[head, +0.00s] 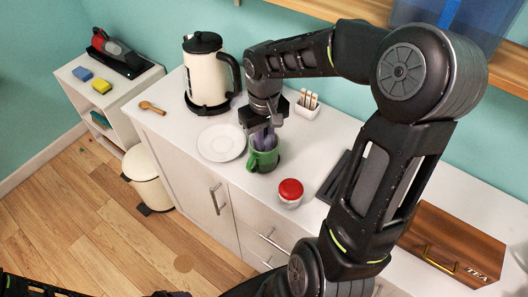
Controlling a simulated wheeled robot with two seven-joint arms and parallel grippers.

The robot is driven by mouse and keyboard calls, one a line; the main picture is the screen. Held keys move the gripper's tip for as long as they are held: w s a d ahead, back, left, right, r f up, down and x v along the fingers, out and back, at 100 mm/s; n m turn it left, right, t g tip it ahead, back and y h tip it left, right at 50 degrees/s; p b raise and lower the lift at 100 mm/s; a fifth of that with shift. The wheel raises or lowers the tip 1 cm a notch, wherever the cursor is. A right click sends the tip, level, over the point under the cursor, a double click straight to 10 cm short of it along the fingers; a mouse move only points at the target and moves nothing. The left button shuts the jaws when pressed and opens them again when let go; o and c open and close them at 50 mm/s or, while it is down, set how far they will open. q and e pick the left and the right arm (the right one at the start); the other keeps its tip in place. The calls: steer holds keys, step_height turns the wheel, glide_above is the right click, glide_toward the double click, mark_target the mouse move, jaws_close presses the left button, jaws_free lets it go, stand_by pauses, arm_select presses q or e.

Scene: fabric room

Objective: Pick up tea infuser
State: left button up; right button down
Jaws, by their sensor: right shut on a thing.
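A green mug (264,160) stands upright on the white counter, its handle toward the front left. My right gripper (264,141) points down into the mug's mouth. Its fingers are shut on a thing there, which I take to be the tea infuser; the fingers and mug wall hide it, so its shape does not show. I cannot tell whether it touches the mug's bottom. My left gripper is not in view.
A white saucer (221,143) lies left of the mug, with a cream kettle (203,72) behind it. A red-lidded jar (290,192) stands front right. Also near are a white holder (306,108), a wooden spoon (151,107) and a wooden tea box (450,243).

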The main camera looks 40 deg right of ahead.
step_height(320, 180, up, 10)
steer(key=shift+b, duration=0.45)
stand_by(1.0)
